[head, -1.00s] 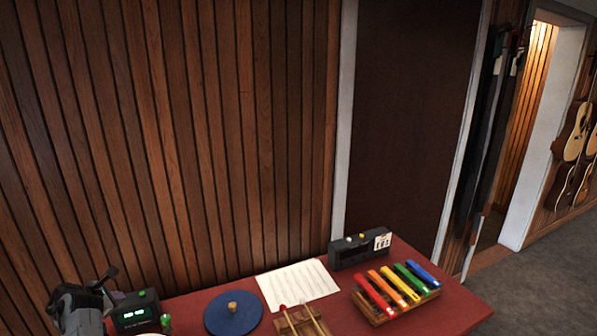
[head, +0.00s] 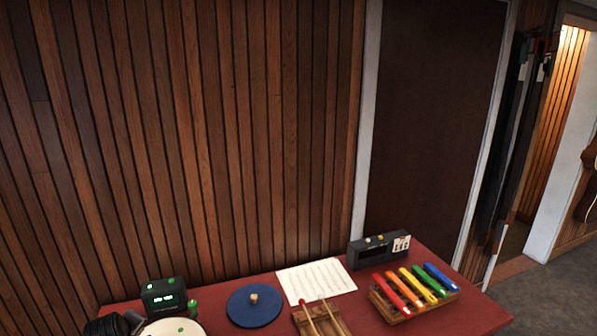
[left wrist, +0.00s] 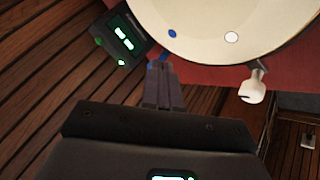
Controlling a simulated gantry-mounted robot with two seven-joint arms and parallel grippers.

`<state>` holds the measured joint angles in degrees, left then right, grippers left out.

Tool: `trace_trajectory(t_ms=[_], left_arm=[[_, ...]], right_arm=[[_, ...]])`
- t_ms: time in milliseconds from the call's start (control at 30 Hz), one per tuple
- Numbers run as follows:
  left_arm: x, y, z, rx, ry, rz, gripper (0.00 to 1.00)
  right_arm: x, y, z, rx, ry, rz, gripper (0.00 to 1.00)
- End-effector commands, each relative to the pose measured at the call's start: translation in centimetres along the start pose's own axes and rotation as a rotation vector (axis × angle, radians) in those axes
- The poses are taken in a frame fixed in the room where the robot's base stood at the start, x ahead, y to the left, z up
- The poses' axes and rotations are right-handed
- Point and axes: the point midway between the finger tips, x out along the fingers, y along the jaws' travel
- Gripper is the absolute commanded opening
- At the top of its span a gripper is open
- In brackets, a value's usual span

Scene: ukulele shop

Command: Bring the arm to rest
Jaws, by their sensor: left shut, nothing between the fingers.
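My left gripper (left wrist: 162,70) is shut with nothing between its fingers, shown in the left wrist view. Its fingertips point toward the rim of a round cream-coloured thing (left wrist: 225,28) with blue and white dots; I cannot tell whether they touch it. In the head view only a dark part of my left arm (head: 112,326) shows at the bottom left edge, beside the same round thing (head: 172,329). My right gripper is in neither view.
The red table (head: 222,290) holds a green-lit box (head: 163,297), a blue disc (head: 254,307), a sheet of music (head: 316,282), mallets on a wooden stand (head: 322,318), a coloured-bar xylophone (head: 415,287) and a dark device (head: 380,250). A slatted wooden wall (head: 200,140) stands behind.

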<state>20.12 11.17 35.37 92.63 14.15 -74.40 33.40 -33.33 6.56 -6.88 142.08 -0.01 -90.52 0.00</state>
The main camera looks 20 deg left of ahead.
Motion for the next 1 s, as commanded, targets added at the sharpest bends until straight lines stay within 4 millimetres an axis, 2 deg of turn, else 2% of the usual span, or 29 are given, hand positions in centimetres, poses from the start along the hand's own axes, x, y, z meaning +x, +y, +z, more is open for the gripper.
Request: trace_trajectory(t_ms=[33,167,200,300,400,500,600,800,833,1000], left_arm=[[-0.8,-0.9,3.2,0.159,-0.009,-0.014,0.00],[-3.6,-2.9,11.9,0.546,-0.072,-0.016,0.00],[-4.6,-3.8,14.6,0.657,-0.099,-0.011,0.00],[-7.6,-6.3,21.2,0.905,-0.177,0.012,0.00],[-10.9,-9.1,26.8,1.110,-0.261,0.048,0.00],[-14.2,-11.6,31.1,1.267,-0.338,0.092,0.00],[-17.5,-13.8,34.4,1.390,-0.409,0.138,0.00],[-24.2,-17.6,39.1,1.580,-0.541,0.243,0.00],[-25.1,-16.3,37.9,1.571,-0.528,0.237,0.00],[-28.1,-14.2,36.0,1.567,-0.525,0.233,0.00]], right_arm=[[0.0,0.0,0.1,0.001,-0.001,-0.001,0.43],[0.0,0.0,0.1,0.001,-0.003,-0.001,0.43],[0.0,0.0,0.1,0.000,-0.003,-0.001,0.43],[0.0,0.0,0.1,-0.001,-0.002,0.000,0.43],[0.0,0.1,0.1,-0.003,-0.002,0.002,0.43],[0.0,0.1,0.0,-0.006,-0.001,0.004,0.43],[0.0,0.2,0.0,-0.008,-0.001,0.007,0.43],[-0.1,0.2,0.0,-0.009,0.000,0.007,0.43],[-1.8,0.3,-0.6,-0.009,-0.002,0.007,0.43],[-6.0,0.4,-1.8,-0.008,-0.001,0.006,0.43]])
